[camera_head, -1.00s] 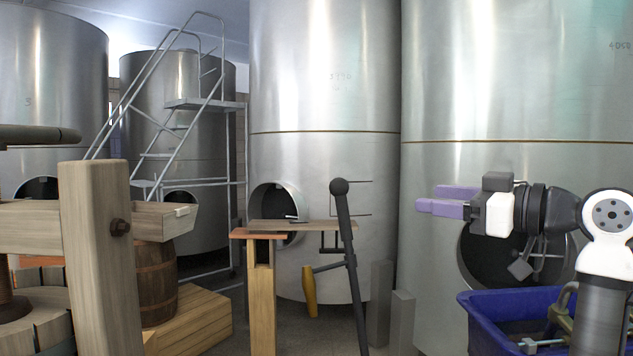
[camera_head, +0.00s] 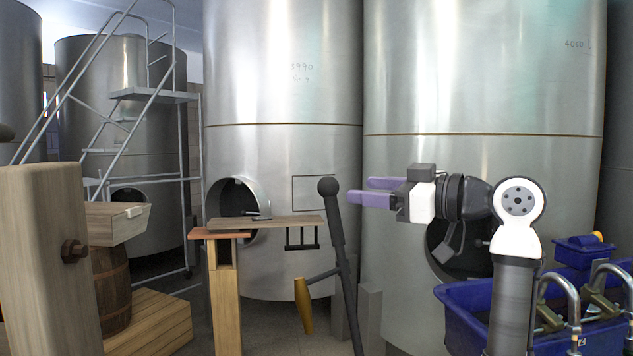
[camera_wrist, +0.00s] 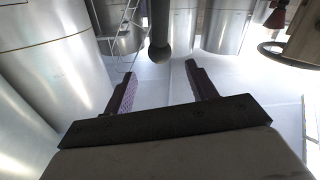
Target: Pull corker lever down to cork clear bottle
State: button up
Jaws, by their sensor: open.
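The corker lever (camera_head: 342,260) is a dark, slightly tilted rod with a black ball knob (camera_head: 328,186) on top. It stands raised, with a thin side arm and a yellow-brown grip (camera_head: 304,304) lower down. My gripper (camera_head: 357,191), with two purple fingers, is open and empty just right of the knob. In the wrist view the knob (camera_wrist: 160,50) shows ahead of my gripper (camera_wrist: 152,68), roughly centred between the fingertips. It appears not to be grasped. I cannot make out the clear bottle or the corker's lower part.
A small wooden bench (camera_head: 265,224) stands left of the lever. A thick wooden post (camera_head: 55,250) fills the near left. Blue crates (camera_head: 455,305) sit at the lower right. Large steel tanks (camera_head: 283,80) stand behind, with a metal stair (camera_head: 150,95) at the left.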

aim_at(332, 187)
jog(key=p+x, duration=0.3)
jog(key=x, duration=0.8)
jog(key=shift+s, duration=0.1)
grip_shut()
